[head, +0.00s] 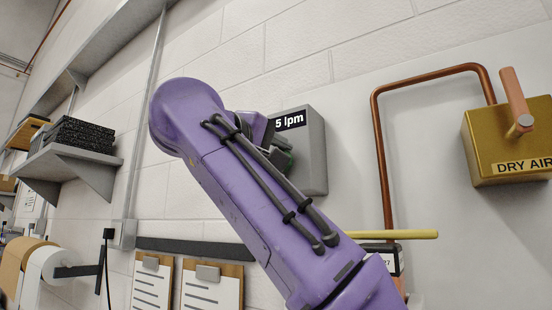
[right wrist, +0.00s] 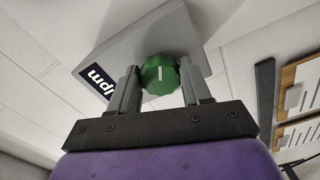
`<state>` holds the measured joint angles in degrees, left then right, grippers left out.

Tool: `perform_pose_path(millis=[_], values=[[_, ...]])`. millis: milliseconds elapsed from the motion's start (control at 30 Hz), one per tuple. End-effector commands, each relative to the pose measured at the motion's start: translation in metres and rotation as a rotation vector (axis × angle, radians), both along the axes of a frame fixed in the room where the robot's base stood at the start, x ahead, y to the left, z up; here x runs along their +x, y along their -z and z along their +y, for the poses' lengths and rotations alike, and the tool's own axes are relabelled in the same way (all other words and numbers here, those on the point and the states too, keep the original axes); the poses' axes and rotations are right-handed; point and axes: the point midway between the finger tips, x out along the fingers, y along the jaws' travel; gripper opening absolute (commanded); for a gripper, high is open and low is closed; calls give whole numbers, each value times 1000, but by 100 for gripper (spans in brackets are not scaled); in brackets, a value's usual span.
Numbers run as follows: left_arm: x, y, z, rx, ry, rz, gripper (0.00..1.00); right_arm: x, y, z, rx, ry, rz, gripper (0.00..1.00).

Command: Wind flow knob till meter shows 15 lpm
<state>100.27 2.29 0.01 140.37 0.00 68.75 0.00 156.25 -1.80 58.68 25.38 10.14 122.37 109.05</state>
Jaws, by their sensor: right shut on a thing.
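A grey flow meter box (head: 314,150) is mounted on the wall in the head view, partly behind my right arm. Its black display (head: 290,121) reads "5 lpm" in the part that shows; my arm covers its left end, so I cannot tell whether a digit stands before the 5. The green knob (right wrist: 160,74) has a white pointer line, upright in the right wrist view. My right gripper (right wrist: 159,68) is shut on the knob, one finger on each side. In the head view the gripper is mostly hidden behind my purple arm. My left gripper is out of view.
A copper pipe (head: 377,150) bends to a brass box labelled DRY AIR (head: 500,140) with a copper-coloured handle, at the right. A yellow bar (head: 400,235) sticks out low beside my arm. Clipboards (head: 212,287) hang below; a shelf (head: 75,165) is at the left.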

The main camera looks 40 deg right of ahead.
Motion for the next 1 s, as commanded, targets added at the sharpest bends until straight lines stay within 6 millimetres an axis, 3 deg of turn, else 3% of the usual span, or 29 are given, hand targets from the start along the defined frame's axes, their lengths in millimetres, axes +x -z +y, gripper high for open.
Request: perform_pose_path(millis=[700,733,767,800,1000], values=[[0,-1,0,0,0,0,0,-3,-5,-2,16,6,-68,18],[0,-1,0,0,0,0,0,-2,-4,-2,17,6,-68,58],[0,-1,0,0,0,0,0,-2,-4,-2,17,6,-68,68],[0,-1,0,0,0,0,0,-2,-4,-2,17,6,-67,74],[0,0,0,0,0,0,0,-1,-2,-1,20,2,-64,74]])
